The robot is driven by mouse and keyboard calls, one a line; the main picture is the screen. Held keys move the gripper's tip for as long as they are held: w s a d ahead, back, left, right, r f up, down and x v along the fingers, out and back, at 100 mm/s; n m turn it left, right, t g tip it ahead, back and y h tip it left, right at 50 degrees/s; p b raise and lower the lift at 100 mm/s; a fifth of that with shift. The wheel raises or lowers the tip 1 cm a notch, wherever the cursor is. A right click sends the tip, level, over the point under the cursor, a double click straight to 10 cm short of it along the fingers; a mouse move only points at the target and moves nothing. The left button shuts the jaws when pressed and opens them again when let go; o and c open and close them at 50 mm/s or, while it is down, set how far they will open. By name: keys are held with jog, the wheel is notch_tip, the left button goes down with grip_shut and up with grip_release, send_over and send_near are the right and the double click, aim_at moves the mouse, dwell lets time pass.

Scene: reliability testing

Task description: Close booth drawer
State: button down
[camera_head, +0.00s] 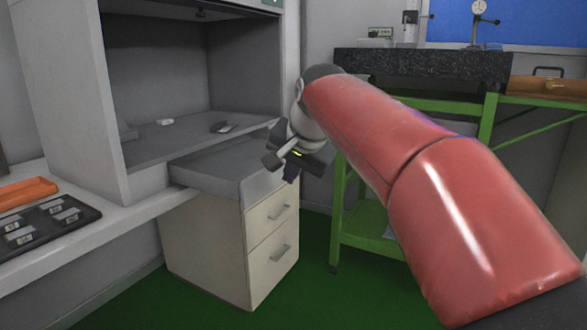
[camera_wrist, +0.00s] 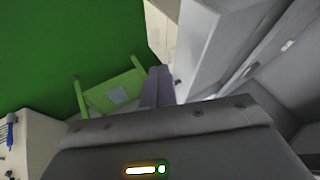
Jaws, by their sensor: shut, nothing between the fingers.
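The booth (camera_head: 190,62) is a grey open-fronted box at the left of the head view. A grey drawer-like slab (camera_head: 212,163) sticks out from under its floor, above a cream pedestal with two drawer fronts (camera_head: 270,216). I take this slab to be the booth drawer, standing out. My gripper (camera_head: 290,174) is shut and empty at the slab's right front end; I cannot tell whether it touches. In the wrist view its dark fingers (camera_wrist: 157,88) are together, beside a pale grey panel edge (camera_wrist: 205,45). The slab's front face is partly hidden by my gripper.
A white counter (camera_head: 120,208) with a black tray (camera_head: 50,228) and an orange bin (camera_head: 25,192) lies left. A green-framed bench (camera_head: 420,103) with a dark stone top stands right, behind my red arm. Green floor (camera_head: 325,285) is clear between.

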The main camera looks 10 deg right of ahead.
jog(key=shift+w+a+f, duration=0.65)
jog(key=shift+w, duration=0.2)
jog(key=shift+w+a+f, duration=0.7)
jog(key=shift+w, duration=0.2)
jog(key=shift+w+a+f, duration=0.65)
jog(key=shift+w, duration=0.2)
